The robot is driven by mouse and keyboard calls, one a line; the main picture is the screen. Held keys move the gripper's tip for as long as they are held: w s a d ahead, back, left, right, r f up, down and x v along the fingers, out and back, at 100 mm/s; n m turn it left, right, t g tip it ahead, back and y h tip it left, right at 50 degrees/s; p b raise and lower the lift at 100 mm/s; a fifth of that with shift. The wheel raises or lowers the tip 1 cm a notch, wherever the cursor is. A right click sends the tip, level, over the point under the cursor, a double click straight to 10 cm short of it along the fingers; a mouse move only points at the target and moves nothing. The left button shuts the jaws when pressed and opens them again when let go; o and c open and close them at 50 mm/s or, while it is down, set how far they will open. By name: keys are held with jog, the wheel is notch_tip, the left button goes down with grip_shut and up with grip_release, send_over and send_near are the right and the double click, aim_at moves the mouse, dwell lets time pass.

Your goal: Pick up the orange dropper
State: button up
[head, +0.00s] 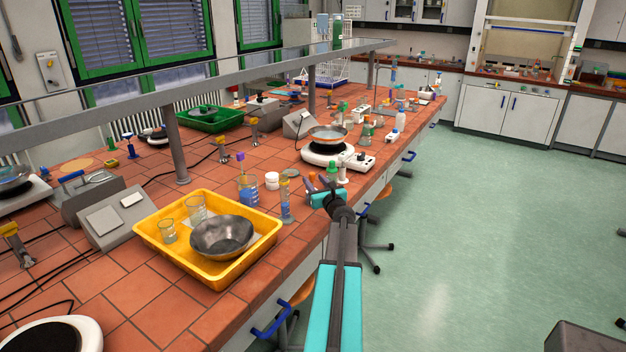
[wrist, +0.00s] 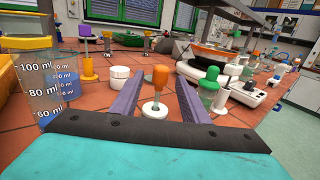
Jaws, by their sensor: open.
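The orange dropper (wrist: 160,78) stands upright in the wrist view, its orange bulb above a round white base (wrist: 155,109). My gripper (wrist: 161,86) is open, with one purple finger on each side of the dropper in that view. A gap shows between the dropper and each finger. I cannot tell how far ahead of the fingertips it stands. In the head view my gripper (head: 325,187) is at the bench's right edge; the dropper is too small and crowded there to make out surely.
A green-capped bottle (wrist: 209,84) stands just right of the fingers, near a hot plate (wrist: 240,92). A yellow tray (head: 258,256) lies farther left on the tiled bench.

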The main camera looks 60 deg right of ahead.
jog(key=shift+x, duration=0.8)
jog(key=p+x, duration=0.3)
jog(key=x, duration=0.2)
jog(key=shift+w, duration=0.1)
dwell(0.6)
jog(key=c, duration=0.7)
